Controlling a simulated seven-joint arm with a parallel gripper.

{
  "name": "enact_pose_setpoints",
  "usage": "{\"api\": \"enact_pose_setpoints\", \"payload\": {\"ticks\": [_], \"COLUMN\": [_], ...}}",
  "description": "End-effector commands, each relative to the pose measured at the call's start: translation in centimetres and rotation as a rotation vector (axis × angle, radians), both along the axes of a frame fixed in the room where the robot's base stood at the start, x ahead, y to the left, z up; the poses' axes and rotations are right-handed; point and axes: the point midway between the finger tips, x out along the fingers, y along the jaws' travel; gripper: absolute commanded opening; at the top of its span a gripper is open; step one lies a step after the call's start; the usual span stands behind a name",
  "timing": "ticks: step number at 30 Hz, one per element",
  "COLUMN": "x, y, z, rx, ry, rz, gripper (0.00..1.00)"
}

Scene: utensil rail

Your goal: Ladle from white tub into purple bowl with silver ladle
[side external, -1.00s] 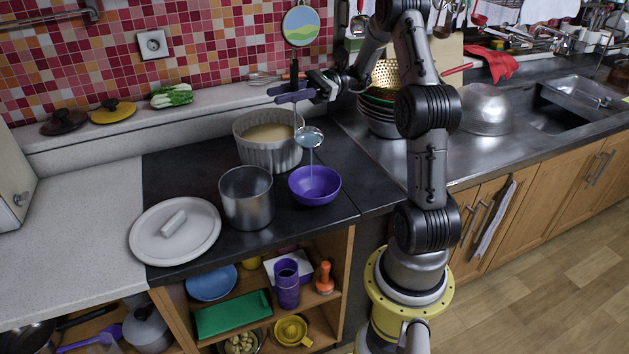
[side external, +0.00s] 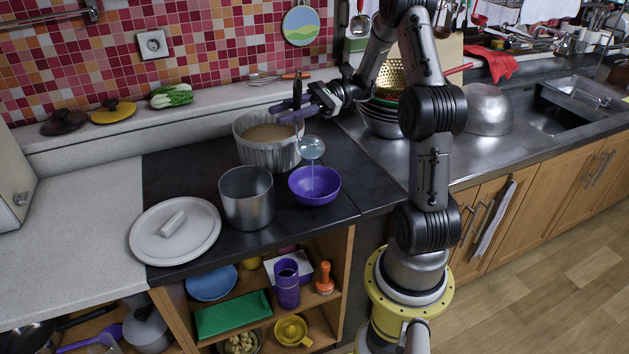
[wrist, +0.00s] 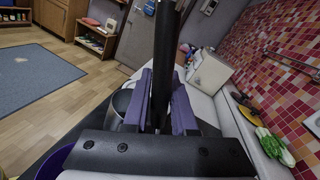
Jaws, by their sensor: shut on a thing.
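The silver ladle (side external: 311,147) hangs from my gripper (side external: 289,111), which is shut on its dark handle (wrist: 165,60). Its bowl is over the near right side of the white tub, on the side toward the purple bowl. A thin pale stream runs down from the ladle bowl into the purple bowl (side external: 302,185). The white tub (side external: 258,154) has ribbed sides and holds tan-brown contents. In the wrist view the purple gripper fingers press both sides of the handle; the ladle bowl is hidden there.
A steel pot (side external: 247,208) stands left of the purple bowl, and a white lid (side external: 175,232) lies left of it. Stacked bowls and a colander (side external: 383,120) stand right of the tub. A whisk (side external: 278,77) lies on the back ledge.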

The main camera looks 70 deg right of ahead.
Motion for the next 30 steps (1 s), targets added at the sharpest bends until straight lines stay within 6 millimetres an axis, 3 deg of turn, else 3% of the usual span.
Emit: {"api": "enact_pose_setpoints", "payload": {"ticks": [30], "x": [-2.1], "y": [3.6], "z": [-1.8], "rx": [-0.158], "ry": [-0.096], "rz": [-0.001], "gripper": [0.00]}}
